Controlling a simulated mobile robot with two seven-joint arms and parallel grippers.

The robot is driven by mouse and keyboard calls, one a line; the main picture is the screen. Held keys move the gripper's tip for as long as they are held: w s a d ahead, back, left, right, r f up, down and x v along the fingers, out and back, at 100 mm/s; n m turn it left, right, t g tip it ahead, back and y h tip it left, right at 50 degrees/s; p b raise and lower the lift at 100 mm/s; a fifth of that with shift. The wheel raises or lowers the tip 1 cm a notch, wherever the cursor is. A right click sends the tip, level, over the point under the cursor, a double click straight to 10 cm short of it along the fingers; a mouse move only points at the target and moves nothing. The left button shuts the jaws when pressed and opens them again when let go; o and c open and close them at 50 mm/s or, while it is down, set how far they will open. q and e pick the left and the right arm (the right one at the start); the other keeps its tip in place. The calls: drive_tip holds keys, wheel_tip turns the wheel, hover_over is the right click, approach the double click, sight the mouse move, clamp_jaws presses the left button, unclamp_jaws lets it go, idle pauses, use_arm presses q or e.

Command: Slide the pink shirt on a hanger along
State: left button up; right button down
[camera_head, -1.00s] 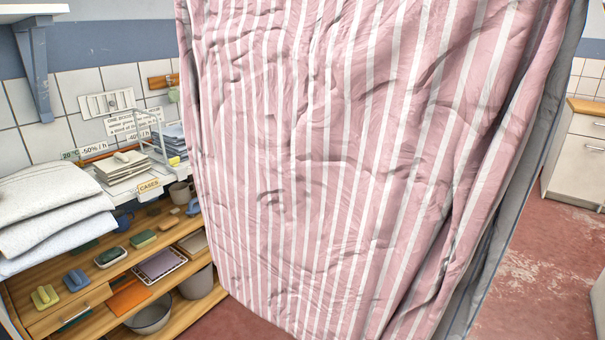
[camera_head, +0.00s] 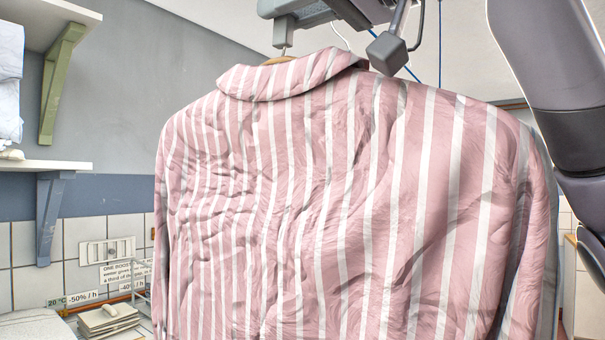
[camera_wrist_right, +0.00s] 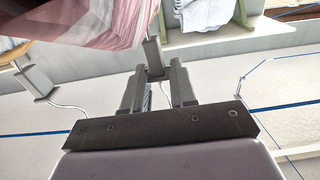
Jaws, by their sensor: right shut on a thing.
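The pink shirt (camera_head: 330,200) with white stripes hangs upright and fills the middle of the head view. Its collar and a bit of the wooden hanger (camera_head: 281,60) show at the top. A grey block (camera_head: 285,33) with a thin hook sits just above the hanger. My right gripper (camera_head: 297,12) is at the top edge, above the collar, partly cut off. In the right wrist view, the fingers of my right gripper (camera_wrist_right: 156,84) are shut on a grey block (camera_wrist_right: 153,55), close to the pink cloth (camera_wrist_right: 85,20). My left gripper is out of view.
Shelves (camera_head: 45,166) with brackets are on the left wall. Papers (camera_head: 108,318) lie below. The shirt hides much behind it.

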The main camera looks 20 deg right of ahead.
drive_tip(key=shift+s+a, duration=0.25)
drive_tip(key=shift+a, duration=0.05)
drive_tip(key=shift+s+a+r, duration=0.15)
drive_tip(key=shift+s+a, duration=0.75)
drive_tip(key=shift+a, duration=0.25)
drive_tip(key=shift+s+a+r, duration=0.1)
drive_tip(key=shift+s+a, duration=0.8)
drive_tip(key=shift+a, duration=0.2)
drive_tip(key=c, duration=0.8)
unclamp_jaws()
drive_tip(key=shift+f, duration=0.1)
drive_tip(key=shift+b+v, duration=0.85)
drive_tip(key=shift+v, duration=2.15)
drive_tip(key=shift+d, duration=0.1)
